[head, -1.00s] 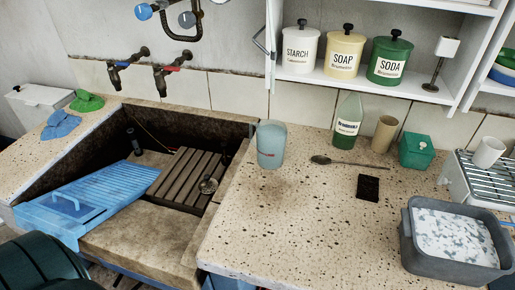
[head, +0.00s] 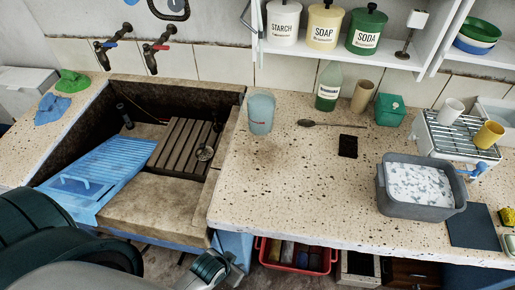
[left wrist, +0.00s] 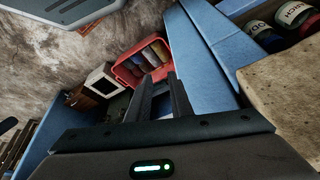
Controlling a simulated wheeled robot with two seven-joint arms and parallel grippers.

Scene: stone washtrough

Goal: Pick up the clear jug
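The clear jug (head: 261,114), a translucent pale-blue vessel, stands upright on the speckled stone counter just right of the sink, in the head view. My left gripper (head: 222,272) is low at the bottom of the head view, in front of and below the counter edge, well apart from the jug. In the left wrist view my left gripper's two dark fingers (left wrist: 162,85) stand apart with an empty gap between them. The jug does not show in that view. My right gripper is in neither view.
The sink holds a blue washboard (head: 100,170) and a slatted rack (head: 183,148). A green bottle (head: 328,88), spoon (head: 330,123) and dark block (head: 348,146) are near the jug. A grey basin (head: 425,187) stands right. A red crate (head: 297,255) sits below the counter.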

